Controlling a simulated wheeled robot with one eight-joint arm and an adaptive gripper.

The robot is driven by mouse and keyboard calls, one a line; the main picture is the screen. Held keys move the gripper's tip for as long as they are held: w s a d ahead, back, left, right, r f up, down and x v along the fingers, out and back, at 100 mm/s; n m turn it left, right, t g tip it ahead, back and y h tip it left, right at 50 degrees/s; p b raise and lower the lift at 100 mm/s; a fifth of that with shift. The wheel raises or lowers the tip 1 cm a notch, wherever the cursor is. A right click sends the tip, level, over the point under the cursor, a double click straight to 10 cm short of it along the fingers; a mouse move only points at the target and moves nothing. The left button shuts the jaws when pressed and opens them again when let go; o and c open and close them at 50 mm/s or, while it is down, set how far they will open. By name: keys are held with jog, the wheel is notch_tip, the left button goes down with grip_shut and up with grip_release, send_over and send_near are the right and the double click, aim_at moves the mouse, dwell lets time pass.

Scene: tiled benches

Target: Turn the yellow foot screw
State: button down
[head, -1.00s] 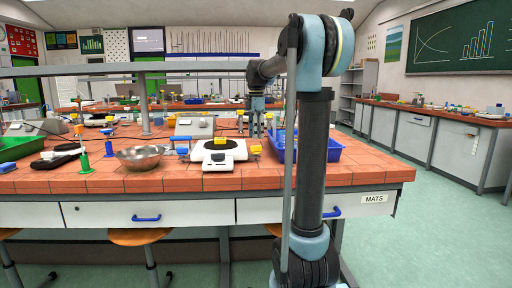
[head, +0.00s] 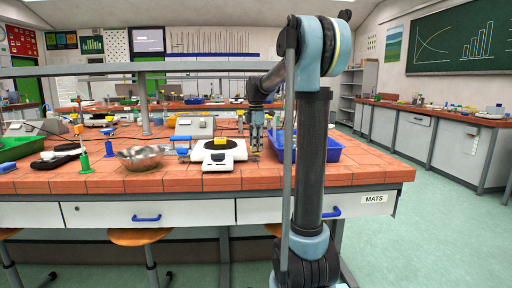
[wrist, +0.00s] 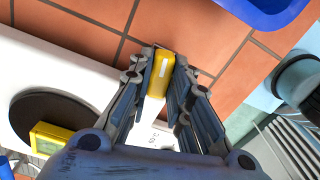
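The yellow foot screw (wrist: 160,73) shows in the wrist view as a yellow block-like head beside the edge of the white balance (wrist: 75,60). My gripper (wrist: 163,62) has one fingertip on each side of it, very close to its faces. Whether the fingers press on it cannot be told. In the head view my gripper (head: 256,149) points down at the right side of the balance (head: 219,157). There the screw is mostly hidden by the fingers.
A yellow block (head: 221,141) sits on the balance's black pan, also seen in the wrist view (wrist: 48,138). A blue tray (head: 326,147) stands close to the right of my gripper. A metal bowl (head: 140,158) and a green stand (head: 85,162) are farther left.

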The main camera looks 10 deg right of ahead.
jog(key=shift+m, duration=0.3)
jog(key=m, duration=0.5)
jog(key=shift+w, duration=0.1)
jog(key=m, duration=0.6)
jog(key=shift+m, duration=0.4)
jog(key=m, duration=0.4)
jog(key=shift+m, duration=0.3)
jog(key=m, duration=0.4)
jog(key=shift+m, duration=0.3)
jog(key=c, duration=1.5)
grip_release()
jog(key=shift+c, duration=0.2)
jog(key=shift+o, duration=0.3)
